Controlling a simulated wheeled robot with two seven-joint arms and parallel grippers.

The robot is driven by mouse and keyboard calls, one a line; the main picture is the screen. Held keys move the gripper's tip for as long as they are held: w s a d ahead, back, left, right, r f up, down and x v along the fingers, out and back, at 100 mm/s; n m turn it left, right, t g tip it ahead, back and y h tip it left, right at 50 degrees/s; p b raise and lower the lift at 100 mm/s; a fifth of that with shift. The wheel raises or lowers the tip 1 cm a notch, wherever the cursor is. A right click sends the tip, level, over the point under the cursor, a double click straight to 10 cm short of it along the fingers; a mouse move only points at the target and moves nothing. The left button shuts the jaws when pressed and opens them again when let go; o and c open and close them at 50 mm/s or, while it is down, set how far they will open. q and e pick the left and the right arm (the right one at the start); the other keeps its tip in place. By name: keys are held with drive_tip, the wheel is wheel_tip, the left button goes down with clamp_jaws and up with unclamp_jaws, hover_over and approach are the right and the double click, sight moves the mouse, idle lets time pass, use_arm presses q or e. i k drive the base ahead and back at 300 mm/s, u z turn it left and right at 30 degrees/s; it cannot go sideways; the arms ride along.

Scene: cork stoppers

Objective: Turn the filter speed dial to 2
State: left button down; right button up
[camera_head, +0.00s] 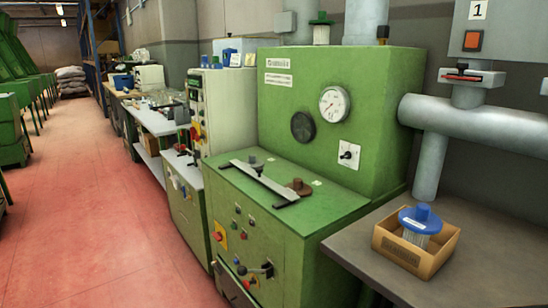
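A green machine (300,85) stands in the middle of the head view. A small black dial (347,155) on a white plate is on the right of its upright front. Its markings are too small to read, so I cannot tell which number it points to, nor whether it is the filter speed dial. A round white gauge (334,104) and a dark round disc (303,127) sit to its upper left and left. Several small knobs and buttons are on the lower front, with a black lever (258,270). Neither of my grippers is in view.
A grey table (490,255) at the right holds a cardboard box (402,250) with a blue-capped filter (421,220). Thick grey pipes (480,122) run above it. A metal bar (262,182) lies on the machine's ledge. The red floor (110,220) at the left is clear.

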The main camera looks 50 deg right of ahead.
sight(348, 155)
drive_tip(key=u, duration=0.05)
drive_tip(key=i, duration=2.25)
drive_tip(key=z, duration=2.85)
